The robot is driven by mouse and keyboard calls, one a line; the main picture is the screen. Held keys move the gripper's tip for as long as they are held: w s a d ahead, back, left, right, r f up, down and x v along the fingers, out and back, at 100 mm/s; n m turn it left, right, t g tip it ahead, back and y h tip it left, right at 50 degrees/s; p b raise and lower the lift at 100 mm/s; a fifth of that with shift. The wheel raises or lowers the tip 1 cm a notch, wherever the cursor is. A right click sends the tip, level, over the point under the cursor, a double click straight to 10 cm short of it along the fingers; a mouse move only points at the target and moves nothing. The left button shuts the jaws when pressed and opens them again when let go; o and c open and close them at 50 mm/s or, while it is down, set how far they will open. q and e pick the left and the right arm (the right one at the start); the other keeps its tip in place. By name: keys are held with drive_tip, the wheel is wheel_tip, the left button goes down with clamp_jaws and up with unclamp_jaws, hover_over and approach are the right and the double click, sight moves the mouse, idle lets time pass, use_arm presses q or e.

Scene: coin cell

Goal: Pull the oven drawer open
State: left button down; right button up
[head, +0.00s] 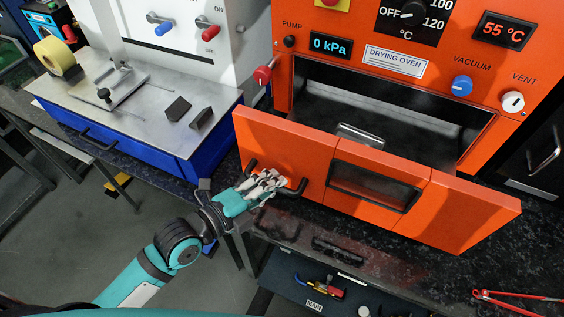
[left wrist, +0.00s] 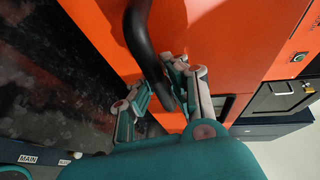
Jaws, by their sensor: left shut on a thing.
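The drying oven (head: 400,57) is orange, and its drawer front (head: 300,145) stands out from the body at a slant, showing the dark cavity behind it. A small window (head: 372,188) sits in the middle of the front. My left gripper (head: 265,182) is shut on the black bar handle (head: 297,190) at the left of the drawer front. In the left wrist view, the gripper fingers (left wrist: 165,85) close around the dark handle bar (left wrist: 140,40). The exact contact is partly hidden by the fingers. My right gripper is not in view.
A metal piece (head: 360,134) shows behind the drawer front. A blue-based machine (head: 150,140) with a tape roll (head: 58,57) stands at left. The dark countertop (head: 400,270) lies below the drawer, with red pliers (head: 510,298) at right. A tool panel (head: 320,290) sits under it.

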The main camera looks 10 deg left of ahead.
use_arm(q)
drive_tip(key=shift+s+a+f, duration=0.1)
drive_tip(key=shift+s+a, duration=0.05)
drive_tip(key=shift+s, duration=0.35)
drive_tip(key=shift+s+a+f, duration=0.1)
drive_tip(key=shift+s+a, duration=0.05)
drive_tip(key=shift+s, duration=0.35)
drive_tip(key=c, duration=1.3)
unclamp_jaws()
drive_tip(key=shift+r, duration=0.15)
drive_tip(key=v, duration=1.2)
drive_tip(key=shift+a, duration=0.1)
